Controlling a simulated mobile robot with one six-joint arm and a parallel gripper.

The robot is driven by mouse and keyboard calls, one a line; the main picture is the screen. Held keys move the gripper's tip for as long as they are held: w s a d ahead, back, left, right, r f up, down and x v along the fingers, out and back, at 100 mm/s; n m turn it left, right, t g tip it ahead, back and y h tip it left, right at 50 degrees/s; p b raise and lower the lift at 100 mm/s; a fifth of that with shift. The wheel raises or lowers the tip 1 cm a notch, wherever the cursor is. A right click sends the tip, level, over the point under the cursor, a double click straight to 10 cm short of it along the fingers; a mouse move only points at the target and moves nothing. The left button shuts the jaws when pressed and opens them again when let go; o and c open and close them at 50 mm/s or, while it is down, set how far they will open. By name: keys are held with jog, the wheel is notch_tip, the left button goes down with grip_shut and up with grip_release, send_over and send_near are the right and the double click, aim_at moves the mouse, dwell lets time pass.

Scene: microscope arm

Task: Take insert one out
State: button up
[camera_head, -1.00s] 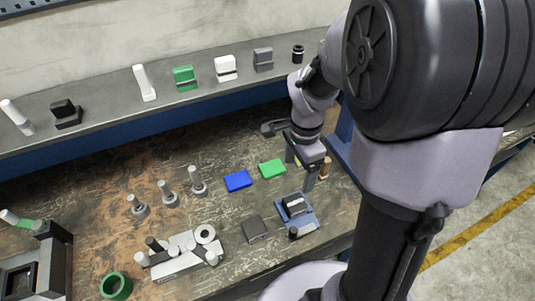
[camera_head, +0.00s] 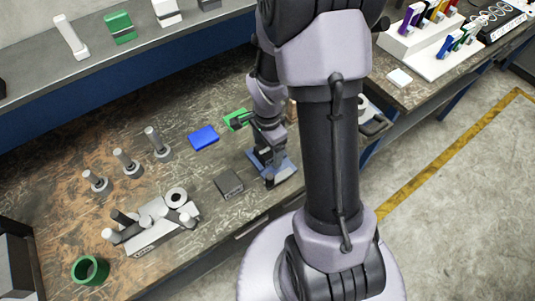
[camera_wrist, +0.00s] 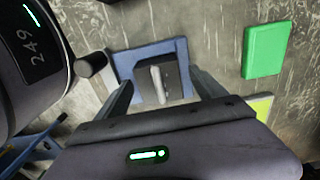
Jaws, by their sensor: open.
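A black block with a pale raised bar (camera_wrist: 157,85) sits in a blue holder (camera_wrist: 125,61); I take this block for insert one, though no label shows. The holder also shows in the head view (camera_head: 285,172), where my gripper largely hides the block. My gripper (camera_wrist: 162,80) is open above the holder, with one finger on each side of the block in the wrist view. I see no contact, and the remaining height is hard to tell. A dark knob (camera_wrist: 90,65) stands beside the holder.
A dark box (camera_head: 228,183), a blue plate (camera_head: 203,138) and a green plate (camera_wrist: 264,50) lie near the holder. Several grey posts, a grey fixture (camera_head: 160,226) and a green ring (camera_head: 90,270) stand farther left. A shelf (camera_head: 88,72) runs behind.

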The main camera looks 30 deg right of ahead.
jog(key=shift+r, duration=0.1)
grip_shut()
